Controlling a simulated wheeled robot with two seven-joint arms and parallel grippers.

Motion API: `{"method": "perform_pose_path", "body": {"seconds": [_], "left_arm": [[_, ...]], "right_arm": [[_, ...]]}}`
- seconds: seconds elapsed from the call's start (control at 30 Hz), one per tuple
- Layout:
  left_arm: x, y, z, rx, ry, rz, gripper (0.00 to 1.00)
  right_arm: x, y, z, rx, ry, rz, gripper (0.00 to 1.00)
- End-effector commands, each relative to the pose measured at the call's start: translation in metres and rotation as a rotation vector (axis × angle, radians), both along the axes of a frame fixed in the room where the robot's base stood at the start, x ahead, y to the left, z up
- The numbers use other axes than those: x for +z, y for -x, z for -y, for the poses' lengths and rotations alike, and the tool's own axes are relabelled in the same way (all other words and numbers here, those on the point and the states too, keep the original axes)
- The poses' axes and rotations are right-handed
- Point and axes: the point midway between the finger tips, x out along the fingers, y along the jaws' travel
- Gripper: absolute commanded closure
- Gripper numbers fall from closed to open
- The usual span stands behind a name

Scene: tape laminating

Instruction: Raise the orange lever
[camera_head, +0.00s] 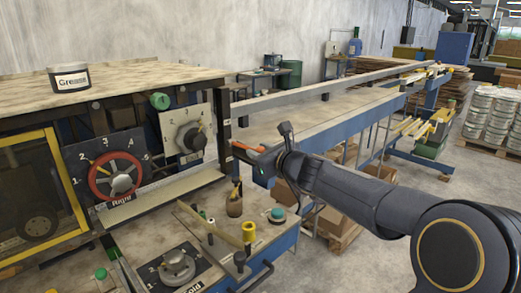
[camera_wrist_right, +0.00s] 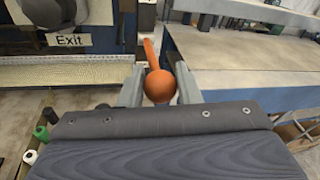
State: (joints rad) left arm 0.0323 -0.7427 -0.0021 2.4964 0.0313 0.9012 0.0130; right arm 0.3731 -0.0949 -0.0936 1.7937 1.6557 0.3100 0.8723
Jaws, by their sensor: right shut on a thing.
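The orange lever (camera_head: 247,147) shows in the head view as a short orange bar beside the machine's dark post. In the right wrist view the lever's round orange knob (camera_wrist_right: 159,86) sits between my fingers, with its shaft running up and away. My right gripper (camera_wrist_right: 160,88) is shut on the knob, one grey finger on each side. In the head view my right gripper (camera_head: 268,160) reaches in from the right, and my wrist hides part of it. My left gripper is not in view.
A red dial (camera_head: 115,176) and a grey knob panel (camera_head: 190,137) are left of the lever. A long conveyor bench (camera_head: 310,125) runs behind.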

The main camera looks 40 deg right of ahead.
Motion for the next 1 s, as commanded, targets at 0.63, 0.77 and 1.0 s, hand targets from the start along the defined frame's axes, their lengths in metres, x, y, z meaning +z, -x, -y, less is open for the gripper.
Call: {"method": "perform_pose_path", "body": {"seconds": [0.63,0.77,1.0], "left_arm": [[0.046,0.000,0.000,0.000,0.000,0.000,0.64],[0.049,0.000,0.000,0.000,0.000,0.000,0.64],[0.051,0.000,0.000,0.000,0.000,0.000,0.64]], "right_arm": [[0.067,-0.024,-0.002,0.001,0.000,0.013,1.00],[0.070,-0.028,-0.002,0.000,0.000,0.011,1.00],[0.073,-0.031,-0.002,-0.001,0.001,0.009,1.00]]}}
